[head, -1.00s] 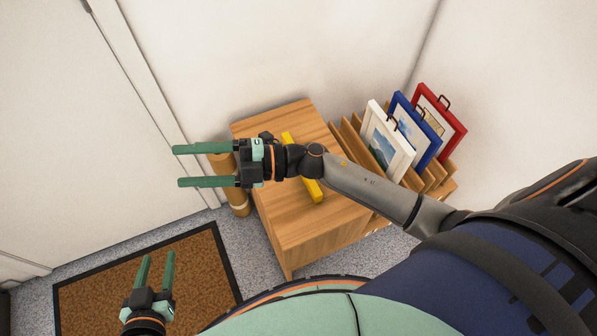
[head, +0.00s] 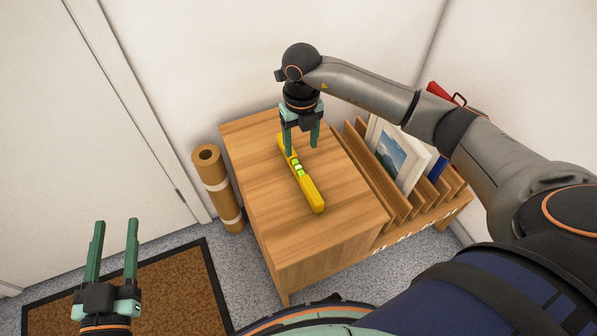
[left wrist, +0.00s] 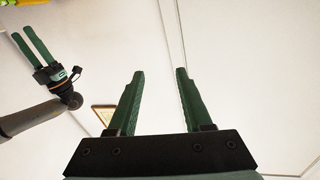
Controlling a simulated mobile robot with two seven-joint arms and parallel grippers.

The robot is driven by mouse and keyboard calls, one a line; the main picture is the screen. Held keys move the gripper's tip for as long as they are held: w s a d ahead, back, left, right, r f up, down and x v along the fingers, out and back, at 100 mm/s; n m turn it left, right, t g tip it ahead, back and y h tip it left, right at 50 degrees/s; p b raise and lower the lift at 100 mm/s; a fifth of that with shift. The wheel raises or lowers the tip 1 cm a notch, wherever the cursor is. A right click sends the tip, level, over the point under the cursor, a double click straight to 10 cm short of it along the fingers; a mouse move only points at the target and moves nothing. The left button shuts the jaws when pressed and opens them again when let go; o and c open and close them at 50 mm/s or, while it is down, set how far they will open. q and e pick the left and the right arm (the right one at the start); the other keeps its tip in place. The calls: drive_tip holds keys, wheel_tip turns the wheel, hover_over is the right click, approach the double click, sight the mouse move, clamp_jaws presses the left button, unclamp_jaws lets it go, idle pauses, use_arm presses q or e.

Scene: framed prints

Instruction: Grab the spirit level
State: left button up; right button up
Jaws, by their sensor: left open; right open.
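The yellow spirit level (head: 311,193) with green vials lies flat on top of the wooden cabinet (head: 340,215). My right gripper (head: 302,151) points down at the level's far end, open, its fingers hiding part of it. I cannot tell whether they touch it. My left gripper (head: 115,221) is open and empty at the lower left, well away from the level, above the floor mat. Its open fingers also show in the left wrist view (left wrist: 160,72), with my other gripper (left wrist: 28,48) at the upper left.
A brown roll (head: 217,188) stands left of the cabinet. A brown mat (head: 150,292) lies on the floor.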

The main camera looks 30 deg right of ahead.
sight(299, 165)
wheel_tip(299, 165, down, 4)
drive_tip(key=shift+r+b, duration=0.15)
drive_tip(key=shift+b, duration=0.2)
drive_tip(key=f, duration=0.1)
drive_tip(key=f+b, duration=0.1)
drive_tip(key=f, duration=0.2)
drive_tip(key=shift+s+a+f, duration=0.15)
drive_tip(key=shift+a, duration=0.25)
drive_tip(key=shift+f, duration=0.25)
use_arm(q)
drive_tip(key=s+r+m+t+h, duration=0.1)
drive_tip(key=r+m+t+h, duration=0.1)
drive_tip(key=r, duration=0.4)
drive_tip(key=s+d+r+m+t+h, duration=0.1)
drive_tip(key=s+r+m+t+h, duration=0.1)
drive_tip(key=r, duration=0.4)
drive_tip(key=shift+r+h, duration=0.3)
drive_tip(key=shift+h, duration=0.1)
use_arm(e)
clamp_jaws()
use_arm(q)
drive_tip(key=shift+s, duration=0.1)
